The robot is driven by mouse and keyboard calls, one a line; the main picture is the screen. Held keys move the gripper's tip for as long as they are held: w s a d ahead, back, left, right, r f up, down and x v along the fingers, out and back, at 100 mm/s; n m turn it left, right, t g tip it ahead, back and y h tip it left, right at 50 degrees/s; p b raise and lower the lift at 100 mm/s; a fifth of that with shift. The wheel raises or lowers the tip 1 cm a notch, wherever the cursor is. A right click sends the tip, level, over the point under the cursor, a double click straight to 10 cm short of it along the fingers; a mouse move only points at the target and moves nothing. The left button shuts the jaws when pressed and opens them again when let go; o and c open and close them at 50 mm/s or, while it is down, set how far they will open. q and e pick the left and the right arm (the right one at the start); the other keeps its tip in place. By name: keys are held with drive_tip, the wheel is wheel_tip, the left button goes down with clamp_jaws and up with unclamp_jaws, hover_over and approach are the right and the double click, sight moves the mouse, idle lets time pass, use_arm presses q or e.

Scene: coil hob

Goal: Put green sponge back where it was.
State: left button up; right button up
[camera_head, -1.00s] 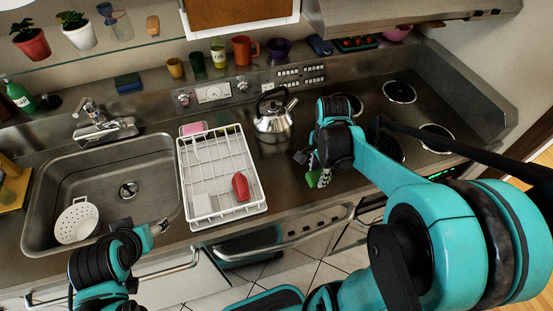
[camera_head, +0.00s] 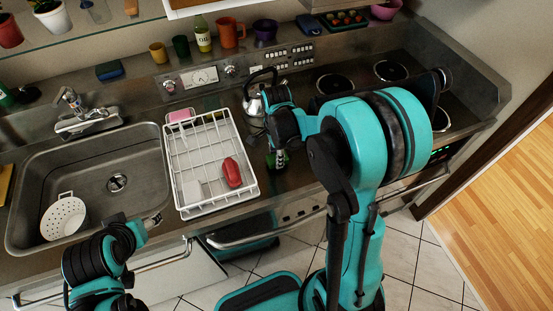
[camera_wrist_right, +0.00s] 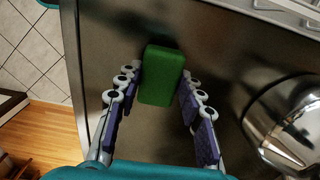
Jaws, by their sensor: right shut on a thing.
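The green sponge (camera_wrist_right: 162,75) lies between the finger pads of my right gripper (camera_wrist_right: 161,88) in the right wrist view. In the head view the right gripper (camera_head: 276,153) is shut on it, just right of the dish rack and in front of the kettle; only a small green part of the sponge shows there. My left gripper (camera_head: 150,222) is over the counter's front edge, between the sink and the rack, apart from the sponge; its jaw opening is too small to judge.
The kettle (camera_head: 253,105) stands close to the right gripper. A blue sponge (camera_head: 109,70) lies on the back ledge. The sink (camera_head: 140,165) holds a white colander (camera_head: 63,217).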

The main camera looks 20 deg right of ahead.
drive_tip(key=shift+w+f, duration=0.1)
drive_tip(key=shift+f, duration=0.6)
drive_tip(key=o, duration=1.2)
drive_tip(key=shift+f, duration=0.1)
